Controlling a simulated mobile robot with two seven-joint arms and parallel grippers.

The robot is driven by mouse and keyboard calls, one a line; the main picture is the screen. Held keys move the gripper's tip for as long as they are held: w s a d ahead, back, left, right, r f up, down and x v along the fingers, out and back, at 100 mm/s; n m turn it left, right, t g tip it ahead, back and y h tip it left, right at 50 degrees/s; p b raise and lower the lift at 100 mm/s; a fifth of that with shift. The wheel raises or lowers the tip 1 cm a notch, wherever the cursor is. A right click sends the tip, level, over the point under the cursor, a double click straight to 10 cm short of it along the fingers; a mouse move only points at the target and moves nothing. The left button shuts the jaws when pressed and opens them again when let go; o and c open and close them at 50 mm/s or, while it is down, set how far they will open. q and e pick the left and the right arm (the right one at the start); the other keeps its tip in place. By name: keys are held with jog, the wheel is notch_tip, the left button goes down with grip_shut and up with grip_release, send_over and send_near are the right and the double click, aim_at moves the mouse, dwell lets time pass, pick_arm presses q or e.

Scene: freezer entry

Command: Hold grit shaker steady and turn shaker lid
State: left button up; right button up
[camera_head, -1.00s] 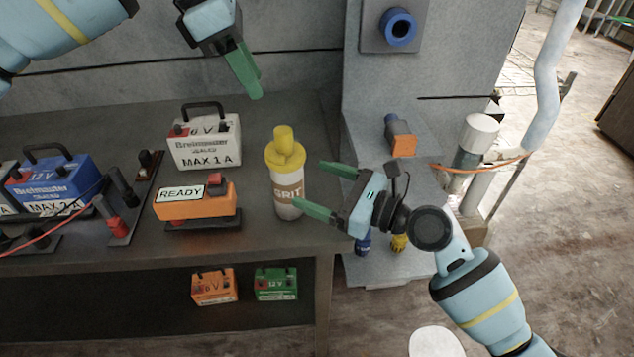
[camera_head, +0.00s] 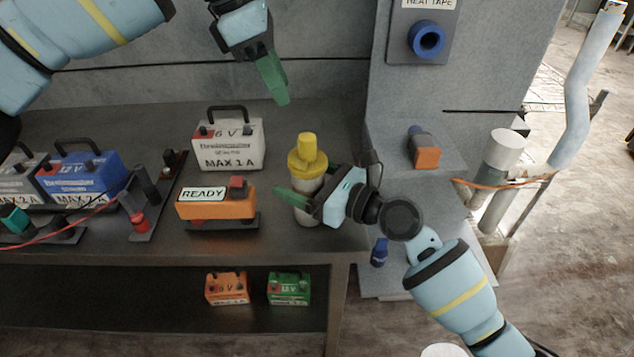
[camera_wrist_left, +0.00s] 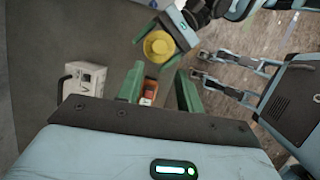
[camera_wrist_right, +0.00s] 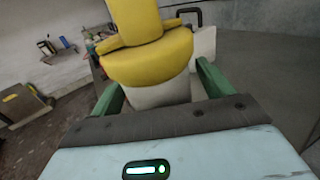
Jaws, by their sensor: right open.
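The grit shaker (camera_head: 308,181) stands upright on the bench, a pale bottle with a yellow lid (camera_head: 306,158). My right gripper (camera_head: 298,188) is open around the shaker's body, below the lid; one green finger crosses its front and hides most of the label. In the right wrist view the pale body (camera_wrist_right: 160,93) lies between the two spread fingers, with the yellow lid (camera_wrist_right: 147,55) above. My left gripper (camera_head: 277,84) is empty above and behind the shaker. In the left wrist view its fingers (camera_wrist_left: 158,88) are apart, with the yellow lid (camera_wrist_left: 158,46) beyond them.
A blue battery (camera_head: 84,180) is farther left. Bench space behind the shaker is clear.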

aim_at(305, 137)
jog(key=shift+w+a, duration=0.15)
jog(key=shift+a, duration=0.05)
jog(key=c, duration=1.3)
pick_arm(q)
jog(key=shift+o, duration=0.6)
pick_arm(e)
jog(key=shift+c, duration=0.7)
pick_arm(q)
jog(key=shift+o, duration=0.8)
jog(key=shift+w, duration=0.1)
jog(key=shift+w+a+m+g, duration=0.15)
jog(key=shift+w+m+g, duration=0.25)
jog(key=shift+m, duration=0.6)
jog(key=shift+w+a+m+g, duration=0.1)
jog(key=shift+w+m+g, duration=0.3)
jog(key=shift+m, duration=0.6)
jog(key=x, duration=1.2)
jog(key=shift+s+d+r, duration=0.1)
jog(key=shift+d, duration=0.1)
